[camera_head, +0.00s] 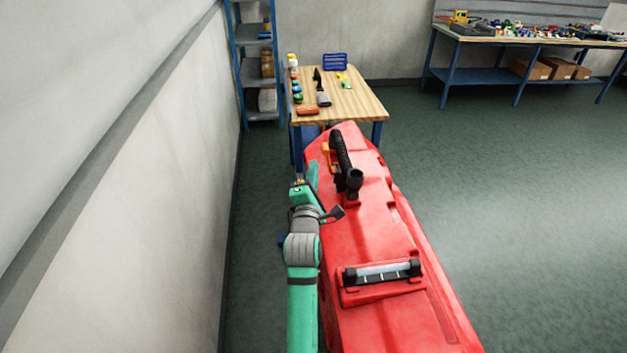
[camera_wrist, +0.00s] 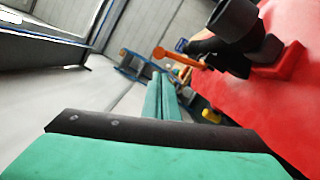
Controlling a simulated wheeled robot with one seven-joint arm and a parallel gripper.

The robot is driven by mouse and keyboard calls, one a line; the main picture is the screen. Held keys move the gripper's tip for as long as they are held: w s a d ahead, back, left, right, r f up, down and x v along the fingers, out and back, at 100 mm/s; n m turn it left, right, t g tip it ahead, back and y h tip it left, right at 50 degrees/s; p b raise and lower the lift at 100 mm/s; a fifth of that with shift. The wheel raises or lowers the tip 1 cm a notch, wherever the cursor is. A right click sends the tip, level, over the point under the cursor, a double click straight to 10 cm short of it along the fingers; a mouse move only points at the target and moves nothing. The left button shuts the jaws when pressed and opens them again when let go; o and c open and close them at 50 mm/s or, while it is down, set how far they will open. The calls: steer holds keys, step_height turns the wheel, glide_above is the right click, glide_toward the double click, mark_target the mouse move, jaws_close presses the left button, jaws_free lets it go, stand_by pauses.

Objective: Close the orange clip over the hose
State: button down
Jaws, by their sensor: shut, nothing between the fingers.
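The orange clip (camera_head: 326,155) is at the left side of the black hose (camera_head: 341,150) on top of the red tank (camera_head: 375,225). In the wrist view the clip (camera_wrist: 178,58) sticks out to the left of the hose (camera_wrist: 235,25) like a lever, above the edge of the red tank (camera_wrist: 285,85). It does not look laid over the hose there. My gripper (camera_wrist: 163,98) is shut and empty, with its green fingers together, below and left of the clip and apart from it.
A grey wall (camera_head: 110,190) runs close along the left of my arm. A clear cylinder in a black mount (camera_head: 383,272) sits on the near part of the tank. A wooden table (camera_head: 355,104) with small items stands beyond the tank. Open floor (camera_head: 490,170) lies to the right.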

mark_target(327, 156)
steer(key=shift+w+d+r, duration=0.3)
steer(key=shift+w+d, duration=0.35)
steer(key=shift+w, duration=0.05)
steer(key=shift+w+d+r, duration=0.35)
steer(key=shift+w+d, duration=0.25)
steer(key=shift+w, duration=0.05)
steer(key=shift+w+d+r, duration=0.3)
steer(key=shift+w+d, duration=0.35)
steer(key=shift+w, duration=0.05)
